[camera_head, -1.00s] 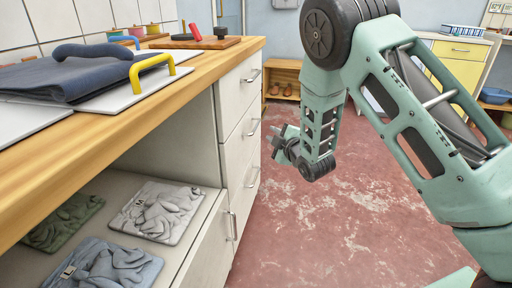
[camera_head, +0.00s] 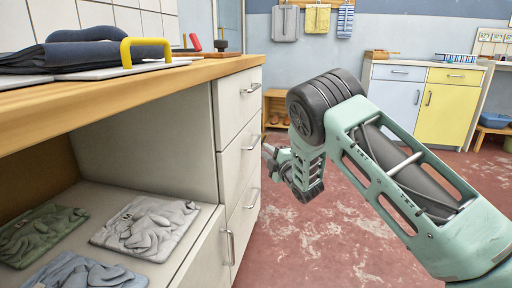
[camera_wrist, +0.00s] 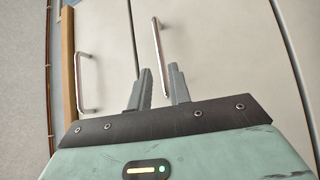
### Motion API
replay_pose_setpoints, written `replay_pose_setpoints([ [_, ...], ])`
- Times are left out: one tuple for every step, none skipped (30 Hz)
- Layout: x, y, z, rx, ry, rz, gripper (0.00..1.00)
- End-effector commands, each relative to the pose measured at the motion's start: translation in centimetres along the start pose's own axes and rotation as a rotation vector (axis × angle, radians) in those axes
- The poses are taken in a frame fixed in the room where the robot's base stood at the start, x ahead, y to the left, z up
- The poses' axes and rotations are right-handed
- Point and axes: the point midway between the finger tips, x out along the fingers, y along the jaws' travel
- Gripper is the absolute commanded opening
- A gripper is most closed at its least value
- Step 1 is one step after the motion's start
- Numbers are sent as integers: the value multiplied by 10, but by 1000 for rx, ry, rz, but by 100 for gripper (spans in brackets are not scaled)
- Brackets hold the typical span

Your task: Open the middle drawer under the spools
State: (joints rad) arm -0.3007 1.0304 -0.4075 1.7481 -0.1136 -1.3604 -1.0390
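The cabinet front has three drawers stacked under the counter. The middle drawer (camera_head: 236,160) is closed, with a metal bar handle (camera_head: 252,141). My gripper (camera_head: 267,152) is just right of this handle in the head view. In the wrist view, which is turned sideways, my gripper (camera_wrist: 161,70) is open, with its two grey fingers on either side of the middle drawer's handle (camera_wrist: 158,45). Whether the fingers reach the handle's depth is unclear. The top drawer's handle (camera_wrist: 84,82) is left of the fingers.
The wooden counter (camera_head: 130,93) overhangs the drawers and holds a folded dark cloth (camera_head: 85,55) and a yellow handle (camera_head: 145,50). Folded cloths (camera_head: 145,225) lie on the open shelf below. Red floor (camera_head: 300,240) is clear in front of the drawers.

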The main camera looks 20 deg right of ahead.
Motion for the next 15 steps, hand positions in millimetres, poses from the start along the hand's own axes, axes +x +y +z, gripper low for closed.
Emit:
replay_pose_setpoints([
  [11, -3, 0, 0, 2, 3, 20],
  [17, -3, 0, 0, 3, 4, 20],
  [25, -3, 0, 0, 2, 4, 20],
  [31, -3, 0, 0, 2, 2, 20],
  [37, -3, 0, 0, 2, 3, 20],
  [44, -3, 0, 0, 2, 3, 20],
  [49, -3, 0, 0, 2, 2, 20],
  [54, -2, 0, 0, 2, 3, 20],
  [60, -2, 0, -1, 1, 2, 20],
  [63, -2, 0, 0, 1, 2, 20],
  [67, -2, 0, 0, 1, 1, 20],
  [70, -2, 1, 0, 1, 1, 20],
  [73, -2, 0, 0, 1, 1, 20],
  [75, -2, 1, 0, 0, 0, 20],
  [77, -2, 1, 1, 0, 0, 20],
])
